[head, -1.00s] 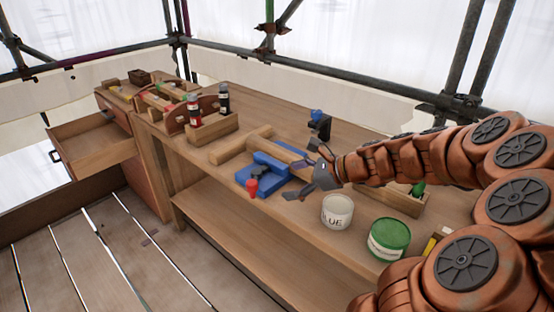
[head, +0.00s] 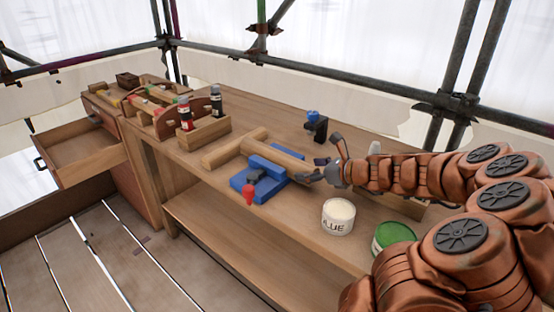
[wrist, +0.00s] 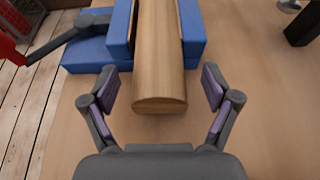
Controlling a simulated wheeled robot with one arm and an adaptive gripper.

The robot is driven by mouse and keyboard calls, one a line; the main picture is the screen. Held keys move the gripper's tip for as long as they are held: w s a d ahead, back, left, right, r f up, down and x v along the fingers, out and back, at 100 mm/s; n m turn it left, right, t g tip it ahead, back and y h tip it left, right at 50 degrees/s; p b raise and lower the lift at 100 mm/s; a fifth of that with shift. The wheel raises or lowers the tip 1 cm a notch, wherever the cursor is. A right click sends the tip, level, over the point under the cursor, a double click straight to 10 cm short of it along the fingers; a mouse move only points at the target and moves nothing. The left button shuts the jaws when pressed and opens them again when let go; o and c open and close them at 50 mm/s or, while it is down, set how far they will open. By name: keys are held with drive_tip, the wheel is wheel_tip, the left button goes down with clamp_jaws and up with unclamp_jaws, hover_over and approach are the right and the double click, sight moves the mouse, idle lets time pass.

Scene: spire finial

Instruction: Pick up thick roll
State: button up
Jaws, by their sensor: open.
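A pale wooden roll (head: 281,158) lies in a blue clamp (head: 242,184) on the workbench; I take it to be the thick roll. In the wrist view the roll (wrist: 158,60) points its near, rounded end at me, between the blue clamp's jaws (wrist: 118,35). My gripper (head: 322,163) is open at the roll's right end. In the wrist view its fingers (wrist: 161,88) stand apart on either side of the roll's end, with bare gaps and no visible contact. Another wooden piece (head: 222,152) lies crosswise at the roll's far end.
A white glue tub (head: 338,217) and a green can (head: 392,238) stand at the front right. A red-handled part (head: 249,194) sits by the clamp. A black tool with a blue top (head: 315,127) stands behind. A bottle rack (head: 204,132) stands left; an open drawer (head: 80,160) juts out.

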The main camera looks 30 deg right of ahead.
drive_tip(key=shift+x, duration=1.35)
drive_tip(key=shift+c, duration=0.2)
drive_tip(key=c, duration=1.5)
drive_tip(key=shift+o, duration=0.2)
drive_tip(key=shift+r, duration=0.2)
